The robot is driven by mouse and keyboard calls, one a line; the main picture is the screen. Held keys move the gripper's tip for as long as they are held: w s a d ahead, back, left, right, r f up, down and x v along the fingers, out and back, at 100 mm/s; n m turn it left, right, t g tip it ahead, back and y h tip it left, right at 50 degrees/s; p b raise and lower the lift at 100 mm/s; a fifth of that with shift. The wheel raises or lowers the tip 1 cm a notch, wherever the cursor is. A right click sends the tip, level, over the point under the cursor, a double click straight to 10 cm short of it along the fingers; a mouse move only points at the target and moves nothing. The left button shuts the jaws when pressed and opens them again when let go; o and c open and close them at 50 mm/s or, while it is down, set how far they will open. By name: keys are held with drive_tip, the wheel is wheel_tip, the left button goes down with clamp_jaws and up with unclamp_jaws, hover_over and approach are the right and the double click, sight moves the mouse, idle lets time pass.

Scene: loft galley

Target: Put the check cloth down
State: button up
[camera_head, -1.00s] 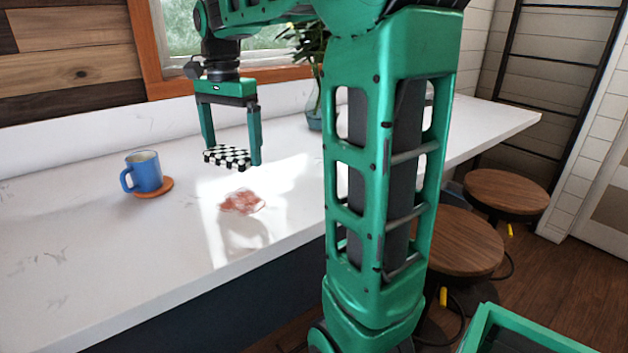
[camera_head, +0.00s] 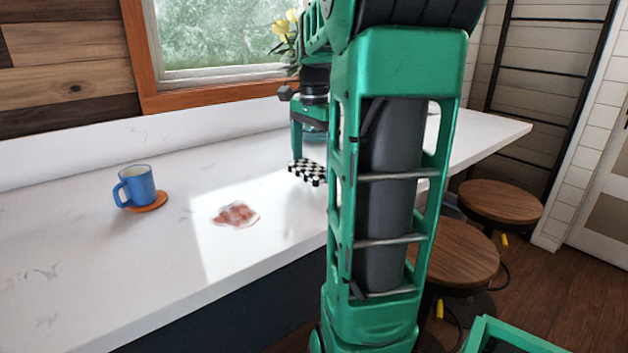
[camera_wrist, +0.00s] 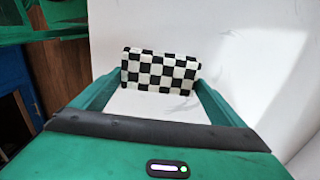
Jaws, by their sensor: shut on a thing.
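The black-and-white check cloth (camera_head: 306,172) is held at the fingertips of my gripper (camera_head: 309,165), over the white counter. In the wrist view the check cloth (camera_wrist: 160,71) spans between the two green fingers of my gripper (camera_wrist: 155,85), and both fingers meet its sides. My gripper is shut on it. In the head view my own arm hides the right finger. The cloth appears to be just above the counter; the exact gap cannot be told.
A reddish stain (camera_head: 236,214) lies on the counter (camera_head: 150,262) left of the cloth. A blue mug (camera_head: 137,186) sits on a round orange-brown coaster (camera_head: 150,203) farther left. Yellow flowers (camera_head: 284,28) stand behind my arm. Two wooden stools (camera_head: 503,202) stand at the right.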

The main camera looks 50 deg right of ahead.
sight(318, 191)
drive_tip(key=shift+s+d+f, duration=0.25)
drive_tip(key=shift+d+f, duration=0.15)
drive_tip(key=shift+d, duration=0.25)
drive_tip(key=shift+f, duration=2)
drive_tip(key=shift+f, duration=0.25)
drive_tip(key=o, duration=0.7)
drive_tip(key=shift+f, duration=0.1)
drive_tip(key=shift+o, duration=0.5)
drive_tip(key=shift+s+a+f, duration=0.1)
wheel_tip(318, 191, up, 13)
drive_tip(key=shift+f, duration=0.1)
